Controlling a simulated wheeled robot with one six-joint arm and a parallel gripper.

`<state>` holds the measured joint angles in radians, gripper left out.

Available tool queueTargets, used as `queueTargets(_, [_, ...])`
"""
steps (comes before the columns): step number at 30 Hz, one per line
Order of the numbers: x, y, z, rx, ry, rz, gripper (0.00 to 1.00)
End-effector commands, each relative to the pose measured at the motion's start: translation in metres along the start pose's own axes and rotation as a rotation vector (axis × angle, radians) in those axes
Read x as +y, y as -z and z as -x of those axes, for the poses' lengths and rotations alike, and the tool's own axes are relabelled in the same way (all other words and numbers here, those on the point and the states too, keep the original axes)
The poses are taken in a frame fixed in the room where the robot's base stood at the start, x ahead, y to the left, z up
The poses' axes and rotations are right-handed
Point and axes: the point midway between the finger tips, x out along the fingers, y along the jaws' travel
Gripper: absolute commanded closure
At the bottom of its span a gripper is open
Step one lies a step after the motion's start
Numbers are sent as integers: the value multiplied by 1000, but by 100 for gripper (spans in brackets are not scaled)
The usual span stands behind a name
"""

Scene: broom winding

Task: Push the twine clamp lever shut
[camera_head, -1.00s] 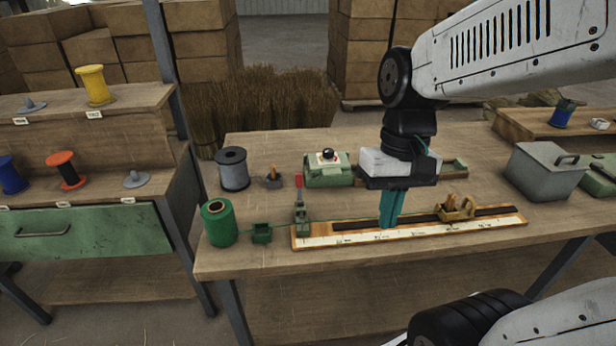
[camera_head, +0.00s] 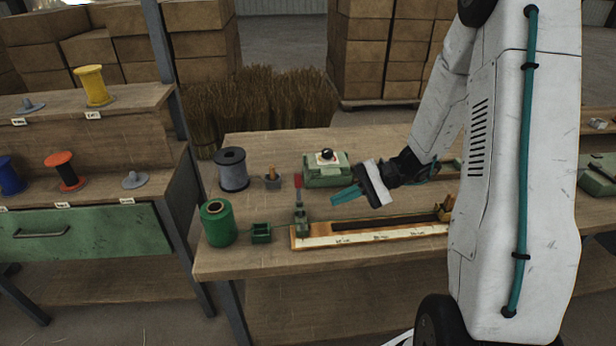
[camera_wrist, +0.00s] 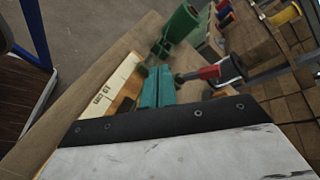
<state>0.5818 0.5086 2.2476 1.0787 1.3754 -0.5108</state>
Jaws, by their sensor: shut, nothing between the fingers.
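The twine clamp (camera_head: 302,222) is a small green block at the left end of the wooden ruler board (camera_head: 345,239). Its lever stands upright, with a red grip (camera_head: 299,180) on top. My gripper (camera_head: 333,198) is shut and empty, its teal fingers pointing left toward the lever, with a visible gap to it in the head view. In the wrist view the teal fingers (camera_wrist: 157,80) lie left of the red grip (camera_wrist: 209,72). Whether they touch the lever cannot be told there. My arm hides the right end of the board.
A green twine spool (camera_head: 218,224) and a small green box (camera_head: 261,233) stand left of the clamp. A grey spool (camera_head: 232,170), a small peg stand (camera_head: 272,180) and a green box with a black knob (camera_head: 326,172) stand behind. The table's front strip is clear.

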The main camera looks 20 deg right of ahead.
Motion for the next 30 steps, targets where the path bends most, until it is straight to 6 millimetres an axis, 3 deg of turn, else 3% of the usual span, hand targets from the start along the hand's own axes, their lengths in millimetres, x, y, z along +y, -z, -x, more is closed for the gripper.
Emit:
queueTargets(1, [1, 19, 2, 20, 71, -8, 100])
queueTargets(6, [-17, 75, 14, 133, 304, 60, 100])
queueTargets(9, [-40, 88, 25, 203, 385, 149, 100])
queueTargets(12, [-50, 93, 30, 243, 426, 214, 100])
queueTargets(24, [-51, 92, 30, 248, 421, 251, 100])
queueTargets(30, [-56, 94, 18, 245, 420, 251, 100])
